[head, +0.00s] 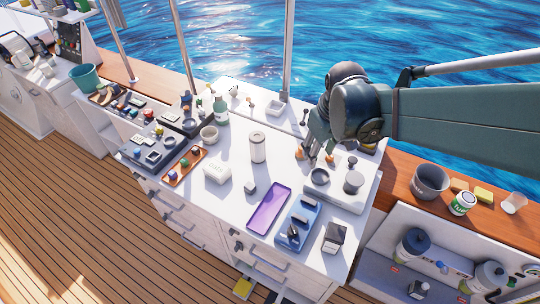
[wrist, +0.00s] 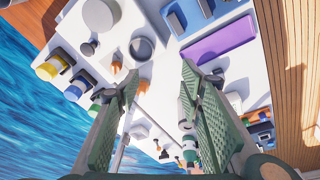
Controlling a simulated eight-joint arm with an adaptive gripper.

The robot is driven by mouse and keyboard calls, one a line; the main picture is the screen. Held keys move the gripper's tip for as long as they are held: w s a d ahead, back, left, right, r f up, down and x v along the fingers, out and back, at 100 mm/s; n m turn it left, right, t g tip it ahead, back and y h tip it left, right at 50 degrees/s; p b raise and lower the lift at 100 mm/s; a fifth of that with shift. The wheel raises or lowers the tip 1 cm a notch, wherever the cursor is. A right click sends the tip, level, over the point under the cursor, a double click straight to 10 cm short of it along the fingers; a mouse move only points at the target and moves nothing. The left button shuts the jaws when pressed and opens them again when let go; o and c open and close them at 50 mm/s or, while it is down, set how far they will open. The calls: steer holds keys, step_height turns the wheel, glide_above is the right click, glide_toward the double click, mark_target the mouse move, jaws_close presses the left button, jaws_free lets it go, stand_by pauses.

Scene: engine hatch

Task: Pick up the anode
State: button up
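I cannot tell for sure which piece is the anode. A small grey block (head: 250,187) lies on the white worktop (head: 228,168), left of the purple tray (head: 268,208). Small orange-tipped pieces, one (head: 299,153) of them left of the fingers, stand close to my gripper (head: 318,157) in the head view. In the wrist view my gripper (wrist: 160,82) has its two fingers wide apart, with nothing held between them. An orange-brown piece (wrist: 144,83) shows beside the left finger there. The fingers hide part of the worktop.
A white canister (head: 257,147) stands left of my gripper. A grey raised plate (head: 345,193) with round parts is just below it, and a blue holder (head: 297,224) is nearer. A green bottle (head: 221,110) stands at the back left. A grey pot (head: 430,182) is at right.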

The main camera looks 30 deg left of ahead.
steer(key=s+a+f+n+g+b, duration=0.1)
steer(key=s+a+f+n, duration=0.2)
steer(key=a+f, duration=0.7)
steer(key=n+g+h, duration=0.1)
steer(key=n, duration=0.1)
glide_above(250, 186)
step_height(250, 186, down, 7)
steer(key=shift+w+r+b, duration=0.1)
steer(key=shift+w+b, duration=0.05)
steer(key=shift+b, duration=0.3)
steer(key=shift+f, duration=1.3)
steer(key=shift+f, duration=0.15)
steer(key=shift+f, duration=2.45)
steer(key=c, duration=1.1)
